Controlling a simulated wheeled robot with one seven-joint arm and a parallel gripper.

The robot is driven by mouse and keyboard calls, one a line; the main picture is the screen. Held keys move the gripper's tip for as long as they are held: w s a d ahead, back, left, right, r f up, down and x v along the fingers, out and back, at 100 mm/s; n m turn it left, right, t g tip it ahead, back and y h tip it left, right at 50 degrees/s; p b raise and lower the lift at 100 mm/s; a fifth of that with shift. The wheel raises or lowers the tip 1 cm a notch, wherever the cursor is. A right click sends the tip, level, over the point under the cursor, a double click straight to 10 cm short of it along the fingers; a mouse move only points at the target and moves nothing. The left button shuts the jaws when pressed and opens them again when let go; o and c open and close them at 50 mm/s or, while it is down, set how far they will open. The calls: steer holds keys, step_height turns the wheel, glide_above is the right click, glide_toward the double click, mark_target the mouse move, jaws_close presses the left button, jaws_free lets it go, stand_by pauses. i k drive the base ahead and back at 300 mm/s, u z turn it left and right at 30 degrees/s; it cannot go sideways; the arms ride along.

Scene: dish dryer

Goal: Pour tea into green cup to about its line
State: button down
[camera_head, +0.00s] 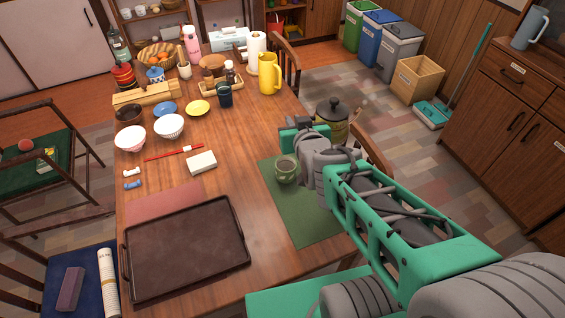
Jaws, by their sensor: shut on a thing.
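The green cup (286,170) stands upright on a dark green mat (303,214) at the right side of the table. I can see its open mouth, but its line and any tea inside are too small to make out. A teapot (334,107) with a dark knobbed lid and an olive-brown body is behind and to the right of the cup, roughly upright. My gripper (322,134) is shut on the teapot, apart from the cup. My arm hides the fingertips and the lower part of the pot. No tea stream shows.
A dark brown tray (186,248) lies at the front left of the table. A white box (201,162), red chopsticks (174,153) and two bowls lie left of the cup. A yellow pitcher (269,73) stands farther back. A chair (372,160) is at the right edge.

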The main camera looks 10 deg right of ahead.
mark_target(285, 166)
steer(key=k, duration=1)
steer(key=z, duration=0.8)
steer(key=i, duration=0.9)
steer(key=u, duration=2.75)
